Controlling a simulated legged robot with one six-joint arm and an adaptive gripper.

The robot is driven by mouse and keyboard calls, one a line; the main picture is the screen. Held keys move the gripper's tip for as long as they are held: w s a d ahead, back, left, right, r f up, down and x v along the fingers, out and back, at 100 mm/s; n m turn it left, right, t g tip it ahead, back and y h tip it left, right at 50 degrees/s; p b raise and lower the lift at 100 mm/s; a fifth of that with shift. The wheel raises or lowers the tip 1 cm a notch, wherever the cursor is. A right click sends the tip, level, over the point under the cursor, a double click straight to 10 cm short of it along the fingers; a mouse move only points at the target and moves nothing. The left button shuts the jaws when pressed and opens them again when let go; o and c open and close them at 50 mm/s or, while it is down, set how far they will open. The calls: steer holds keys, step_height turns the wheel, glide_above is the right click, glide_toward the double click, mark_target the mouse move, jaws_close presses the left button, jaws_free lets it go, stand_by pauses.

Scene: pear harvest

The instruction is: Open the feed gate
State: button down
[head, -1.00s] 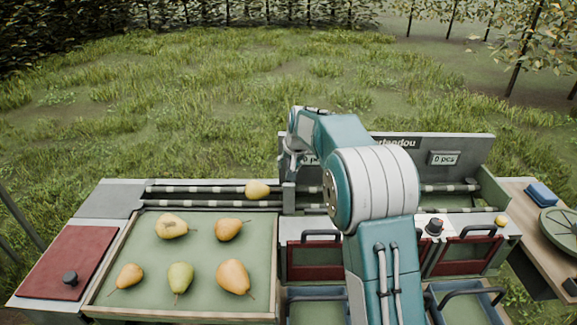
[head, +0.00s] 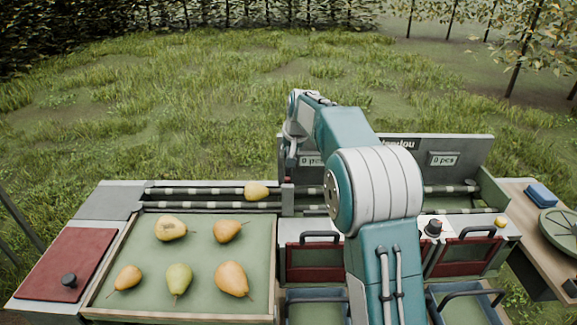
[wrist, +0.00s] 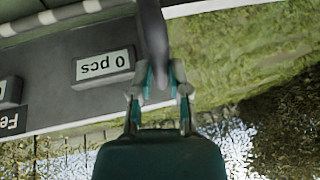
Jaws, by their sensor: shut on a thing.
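The feed gate (head: 288,198) is a grey upright piece across the roller lane, just right of a yellow pear (head: 257,190) lying on the rollers. My gripper (head: 292,155) is above the gate in the head view, small and partly hidden by my own wrist. In the wrist view my gripper (wrist: 158,92) is shut on a dark grey upright bar (wrist: 152,35), which appears to be the gate's handle. The joint between bar and gate is not clear. My arm covers part of the lane to the right.
A green tray (head: 201,258) with several pears lies front left, beside a red lid (head: 66,264). Red-fronted bins (head: 316,258) stand in front of the lane. A grey panel (head: 470,150) with counters reading 0 pcs stands behind. A black knob (head: 433,228) is at right.

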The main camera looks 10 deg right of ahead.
step_height(320, 180, up, 3)
steer(key=shift+f, duration=0.2)
steer(key=c, duration=0.6)
jaws_free()
steer(key=shift+a+f, duration=0.1)
steer(key=v, duration=1.1)
steer(key=shift+s+r, duration=0.15)
steer(key=shift+r, duration=0.2)
